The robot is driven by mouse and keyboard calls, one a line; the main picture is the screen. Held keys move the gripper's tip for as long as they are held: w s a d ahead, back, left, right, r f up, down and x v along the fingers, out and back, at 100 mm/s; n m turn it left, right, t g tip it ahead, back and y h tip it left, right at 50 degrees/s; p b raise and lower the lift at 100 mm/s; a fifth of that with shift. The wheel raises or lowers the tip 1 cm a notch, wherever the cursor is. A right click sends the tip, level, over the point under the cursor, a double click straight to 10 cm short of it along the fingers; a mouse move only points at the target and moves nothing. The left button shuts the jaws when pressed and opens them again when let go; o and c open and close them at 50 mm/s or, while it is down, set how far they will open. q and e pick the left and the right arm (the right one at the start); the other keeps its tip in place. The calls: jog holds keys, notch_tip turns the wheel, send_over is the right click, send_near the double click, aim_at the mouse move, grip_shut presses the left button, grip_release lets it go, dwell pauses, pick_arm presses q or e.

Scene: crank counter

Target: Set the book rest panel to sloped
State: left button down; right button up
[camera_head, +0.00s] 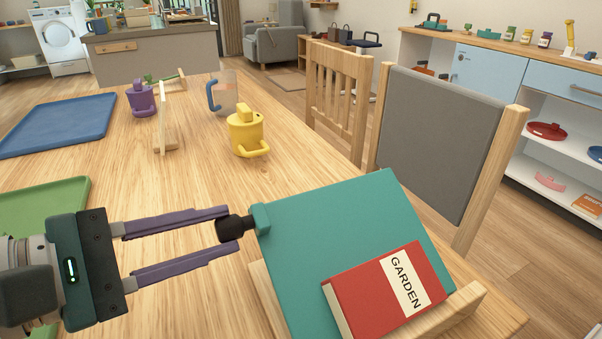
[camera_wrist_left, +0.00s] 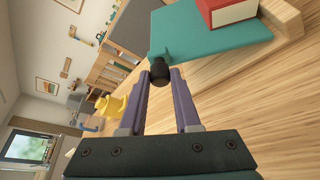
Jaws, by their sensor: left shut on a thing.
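The book rest's teal panel (camera_head: 335,235) stands tilted on a light wooden base (camera_head: 462,308) at the near right of the table. A red book (camera_head: 385,290) marked GARDEN leans on the panel's lower part. A black knob (camera_head: 233,229) sticks out from the panel's left edge. My left gripper (camera_head: 231,228) is shut on this knob, its purple fingers on either side of it. In the left wrist view the knob (camera_wrist_left: 159,70) sits between the fingertips, with the panel (camera_wrist_left: 205,35) beyond. My right gripper is not in view.
A yellow mug (camera_head: 245,133), a purple mug (camera_head: 141,99) and a clear jug (camera_head: 226,92) stand farther back on the table. Blue (camera_head: 60,125) and green (camera_head: 40,205) trays lie at the left. Chairs (camera_head: 435,140) line the right edge.

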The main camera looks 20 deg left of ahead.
pick_arm(q)
jog(key=c, duration=0.6)
grip_release()
jog(key=shift+b+v, duration=1.95)
jog(key=shift+v, duration=3)
